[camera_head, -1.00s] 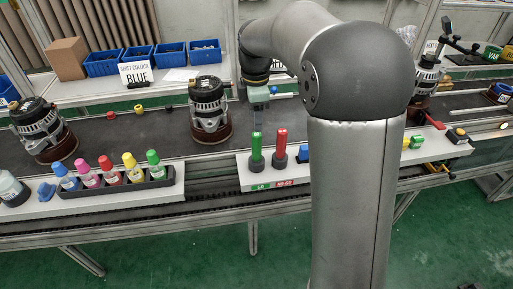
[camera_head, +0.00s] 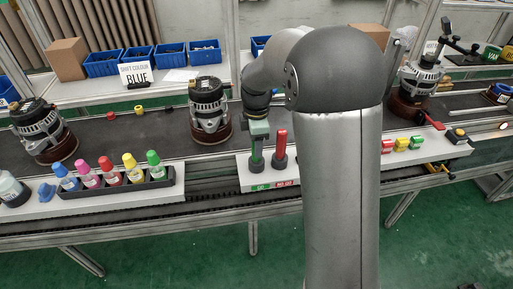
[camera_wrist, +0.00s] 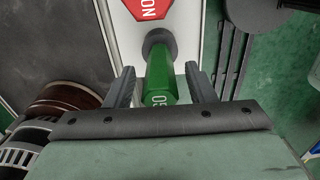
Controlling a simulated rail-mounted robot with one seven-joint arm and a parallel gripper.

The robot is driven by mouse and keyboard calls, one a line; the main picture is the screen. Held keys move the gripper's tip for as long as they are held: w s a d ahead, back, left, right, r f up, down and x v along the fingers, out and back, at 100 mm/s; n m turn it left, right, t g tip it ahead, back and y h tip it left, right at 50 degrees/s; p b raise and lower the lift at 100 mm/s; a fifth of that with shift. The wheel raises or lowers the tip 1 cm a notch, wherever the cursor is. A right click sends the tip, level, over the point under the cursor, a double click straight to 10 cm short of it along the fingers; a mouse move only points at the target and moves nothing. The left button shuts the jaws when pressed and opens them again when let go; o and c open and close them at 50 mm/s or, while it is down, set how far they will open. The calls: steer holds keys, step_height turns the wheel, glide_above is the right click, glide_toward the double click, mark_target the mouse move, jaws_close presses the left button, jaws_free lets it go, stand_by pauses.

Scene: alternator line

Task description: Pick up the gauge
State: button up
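The green gauge (camera_head: 256,151) stands upright in a dark round base on the white shelf, beside the red gauge (camera_head: 281,146). Small GO and NO-GO plates lie in front of them. My gripper (camera_head: 258,135) is over the top of the green gauge and hides part of it. In the wrist view the green gauge (camera_wrist: 160,82), marked GO, stands between the two fingers of my gripper (camera_wrist: 160,88). The fingers are open, with a gap showing on both sides of the gauge.
A rack of colored bottles (camera_head: 118,184) stands left on the shelf. An alternator (camera_head: 209,108) stands on the conveyor behind, left of my gripper. Another alternator (camera_head: 40,130) is at far left. Colored clips (camera_head: 401,144) lie at right.

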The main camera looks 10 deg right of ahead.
jaws_close()
steer(key=shift+r, duration=0.1)
steer(key=shift+r, duration=0.55)
step_height(320, 180, up, 2)
steer(key=shift+s+r, duration=0.15)
steer(key=shift+r, duration=0.1)
steer(key=s+r+b, duration=0.1)
steer(key=s+r, duration=0.8)
steer(key=s, duration=0.4)
steer(key=shift+s+d+r, duration=0.15)
steer(key=shift+s+d, duration=0.2)
steer(key=shift+s, duration=0.05)
